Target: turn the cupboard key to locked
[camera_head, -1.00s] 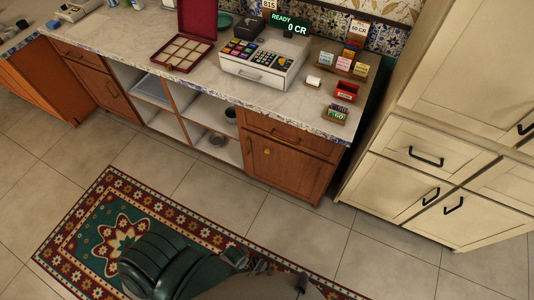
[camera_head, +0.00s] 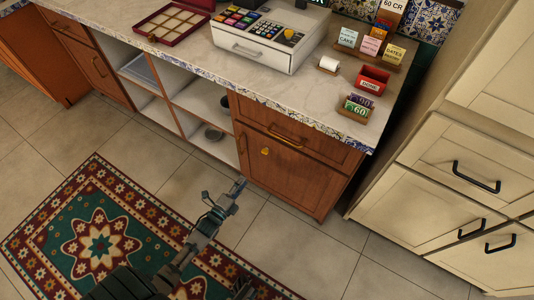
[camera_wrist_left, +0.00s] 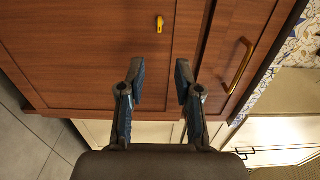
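The small yellow key (camera_head: 265,151) sits on the wooden cupboard door (camera_head: 285,175), below the drawer. In the left wrist view the key (camera_wrist_left: 159,23) is at the top middle, beyond my fingertips, its long side running up and down the picture. My left gripper (camera_head: 237,189) is in front of the door's lower left, below and left of the key and apart from it. In the left wrist view its two fingers (camera_wrist_left: 160,75) are spread with nothing between them. A dark part at the bottom edge of the head view may be my right gripper (camera_head: 245,288); its fingers are unclear.
The drawer's brass handle (camera_head: 286,140) is just above the key. The counter (camera_head: 215,70) overhangs, with a cash register (camera_head: 265,35) on it. Open shelves (camera_head: 205,105) are left, cream cabinets (camera_head: 440,190) right. Floor in front is clear, with a rug (camera_head: 100,240).

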